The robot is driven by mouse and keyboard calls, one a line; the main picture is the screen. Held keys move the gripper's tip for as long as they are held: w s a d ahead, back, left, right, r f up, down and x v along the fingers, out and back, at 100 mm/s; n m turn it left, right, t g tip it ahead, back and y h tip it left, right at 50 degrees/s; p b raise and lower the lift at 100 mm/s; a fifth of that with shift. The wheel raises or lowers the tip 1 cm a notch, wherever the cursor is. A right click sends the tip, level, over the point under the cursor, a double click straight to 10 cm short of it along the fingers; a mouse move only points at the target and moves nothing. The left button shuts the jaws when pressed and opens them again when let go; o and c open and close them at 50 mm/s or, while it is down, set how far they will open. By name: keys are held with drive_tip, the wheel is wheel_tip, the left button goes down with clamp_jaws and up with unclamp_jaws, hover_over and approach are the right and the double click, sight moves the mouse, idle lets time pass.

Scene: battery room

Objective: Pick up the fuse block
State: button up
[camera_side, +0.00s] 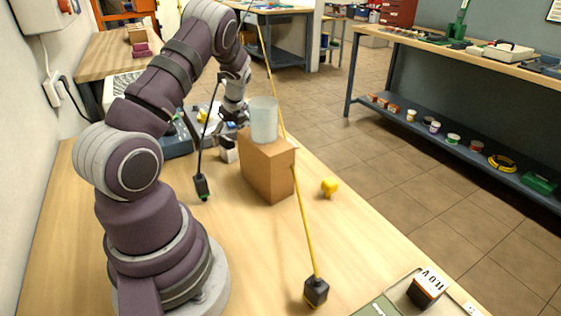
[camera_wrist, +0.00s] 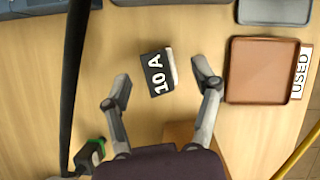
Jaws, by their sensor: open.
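The fuse block is a small dark block with a white side and "10 A" lettering (camera_wrist: 157,75). It sits on the wooden table, slightly turned, between and a little beyond my fingertips in the wrist view. My gripper (camera_wrist: 163,84) is open and empty, with one finger on each side of the block and a visible gap to each. In the side view a small white and dark block (camera_side: 228,151) stands below my gripper, behind the cardboard box; it appears to be the same block, partly hidden.
A brown box (camera_side: 268,168) carrying a translucent cylinder (camera_side: 264,121) stands close beside my gripper. A black cable with a plug (camera_side: 201,187) and a yellow cord (camera_side: 305,225) hang nearby. A brown tray labelled "USED" (camera_wrist: 232,85) lies right of the block.

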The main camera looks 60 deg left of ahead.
sight(225, 146)
drive_tip(key=x, duration=0.4)
drive_tip(key=shift+s+f, duration=0.15)
drive_tip(key=shift+f, duration=0.05)
drive_tip(key=shift+c, duration=0.4)
clamp_jaws()
